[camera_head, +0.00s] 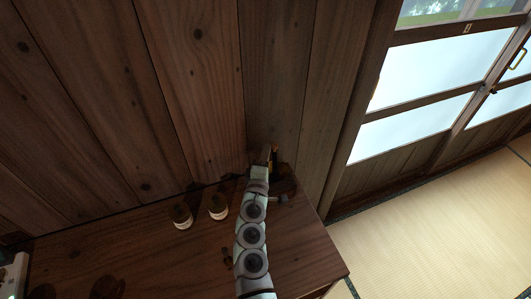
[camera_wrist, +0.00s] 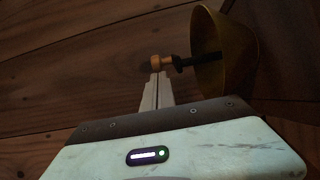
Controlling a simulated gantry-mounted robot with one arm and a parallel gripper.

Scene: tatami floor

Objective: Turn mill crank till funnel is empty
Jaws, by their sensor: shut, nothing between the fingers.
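The mill's funnel (camera_wrist: 239,58) is a brass-coloured bowl at the upper right of the wrist view. A dark crank arm (camera_wrist: 196,61) shows in front of it, with a wooden knob (camera_wrist: 160,62) at its left end. My gripper (camera_wrist: 156,80) is shut and empty, its fingertips right at the knob; I cannot tell if they touch it. In the head view my gripper (camera_head: 268,158) is at the far edge of the wooden cabinet top, by the wall. My arm and shadow hide most of the mill there. The funnel's contents are not visible.
Two small jars with pale labels, one (camera_head: 182,217) and another (camera_head: 218,206), stand left of my arm on the cabinet top (camera_head: 310,250). Dark round items (camera_head: 105,287) lie at the front left. A plank wall (camera_head: 190,90) rises close behind. Tatami floor (camera_head: 430,220) is clear at right.

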